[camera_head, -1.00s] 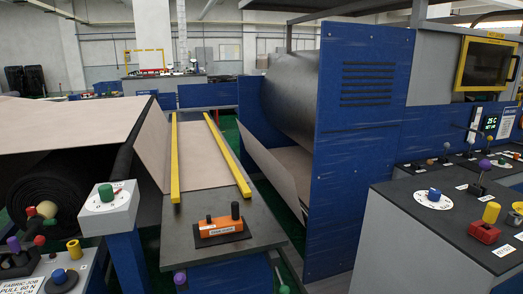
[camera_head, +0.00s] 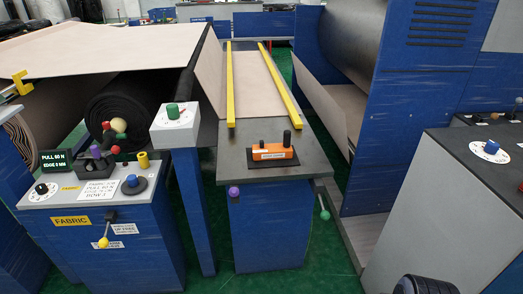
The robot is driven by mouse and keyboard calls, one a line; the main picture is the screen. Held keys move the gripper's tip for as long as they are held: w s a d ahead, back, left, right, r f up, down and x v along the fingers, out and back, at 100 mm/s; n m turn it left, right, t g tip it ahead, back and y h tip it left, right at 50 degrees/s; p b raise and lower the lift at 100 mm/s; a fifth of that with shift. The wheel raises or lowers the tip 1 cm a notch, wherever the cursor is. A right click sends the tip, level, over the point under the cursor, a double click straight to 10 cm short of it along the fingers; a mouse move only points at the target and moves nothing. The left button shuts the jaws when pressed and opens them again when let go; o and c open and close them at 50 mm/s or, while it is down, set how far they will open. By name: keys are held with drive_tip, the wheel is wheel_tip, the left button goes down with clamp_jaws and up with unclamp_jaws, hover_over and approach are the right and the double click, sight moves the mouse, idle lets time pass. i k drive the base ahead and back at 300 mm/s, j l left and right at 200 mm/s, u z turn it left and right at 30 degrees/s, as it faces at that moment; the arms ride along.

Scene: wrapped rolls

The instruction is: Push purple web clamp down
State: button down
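A purple ball knob (camera_head: 234,191) sits at the front left corner of the narrow grey-topped table (camera_head: 232,159), just below the top's edge. Another purple knob (camera_head: 96,151) stands on a dark lever base on the fabric console at the left. I cannot read a label that tells which one is the web clamp. No gripper fingers show in this view. A dark ribbed shape (camera_head: 425,285) is cut off at the bottom edge; I cannot tell what it is.
An orange block with black knobs (camera_head: 273,151) sits on the table, before two yellow rails (camera_head: 230,85). A green-knobbed box on a blue post (camera_head: 174,122) stands left of the table. A green-ended lever (camera_head: 324,213) hangs at its right. Green floor (camera_head: 300,250) shows to the right.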

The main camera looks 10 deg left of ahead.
sight(234, 192)
drive_tip(key=i+j+u, duration=0.1)
drive_tip(key=i+j, duration=0.2)
drive_tip(key=i, duration=0.2)
drive_tip(key=i+j+u, duration=0.1)
drive_tip(key=i+j, duration=0.15)
drive_tip(key=i, duration=0.25)
